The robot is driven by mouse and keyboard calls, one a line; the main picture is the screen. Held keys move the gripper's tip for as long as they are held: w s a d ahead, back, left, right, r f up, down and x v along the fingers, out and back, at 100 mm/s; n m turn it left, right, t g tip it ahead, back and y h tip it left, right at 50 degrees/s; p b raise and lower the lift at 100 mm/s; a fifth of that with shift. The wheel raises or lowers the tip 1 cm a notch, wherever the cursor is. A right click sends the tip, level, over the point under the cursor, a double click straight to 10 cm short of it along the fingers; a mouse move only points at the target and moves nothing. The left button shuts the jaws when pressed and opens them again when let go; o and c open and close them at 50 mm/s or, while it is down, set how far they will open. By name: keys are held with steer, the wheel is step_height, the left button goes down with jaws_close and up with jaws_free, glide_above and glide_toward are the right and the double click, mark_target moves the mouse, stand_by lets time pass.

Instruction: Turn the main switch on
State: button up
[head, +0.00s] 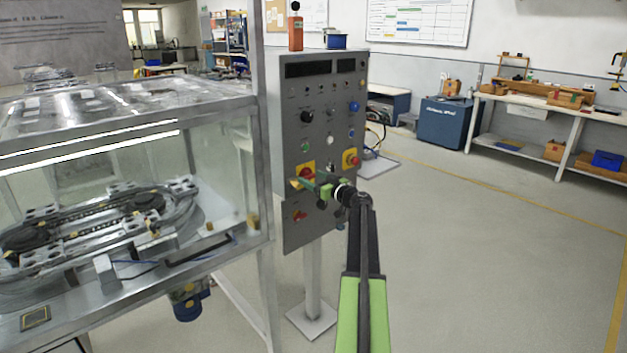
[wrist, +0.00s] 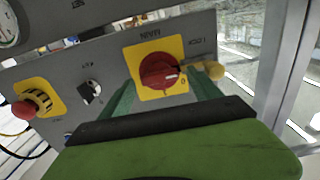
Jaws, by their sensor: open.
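The main switch is a red rotary knob on a yellow plate (head: 306,169), low on the left of the grey control panel (head: 319,110). In the wrist view the panel appears upside down, and the red knob (wrist: 158,70) shows below inverted "MAIN" lettering. My gripper (head: 309,184) is at the panel, in front of the switch's lower part. In the wrist view my gripper (wrist: 164,92) has its two green fingers apart, one on each side of the knob's lower edge. I cannot tell whether they touch it. The green gripper body hides what lies below.
A red emergency-stop button (head: 351,158) is right of the switch, with a small black selector (wrist: 90,92) between them. A tan piece (wrist: 213,70) sits beside the switch plate. The glass-enclosed ring track (head: 100,215) stands left. Floor at right is clear.

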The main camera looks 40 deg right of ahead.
steer(key=c, duration=1.4)
steer(key=shift+m, duration=0.3)
steer(key=m, duration=0.4)
steer(key=shift+d, duration=0.1)
steer(key=m, duration=0.5)
steer(key=shift+f, duration=0.1)
steer(key=m, duration=0.4)
steer(key=shift+d, duration=0.1)
steer(key=shift+f+m, duration=0.1)
steer(key=shift+m, duration=2)
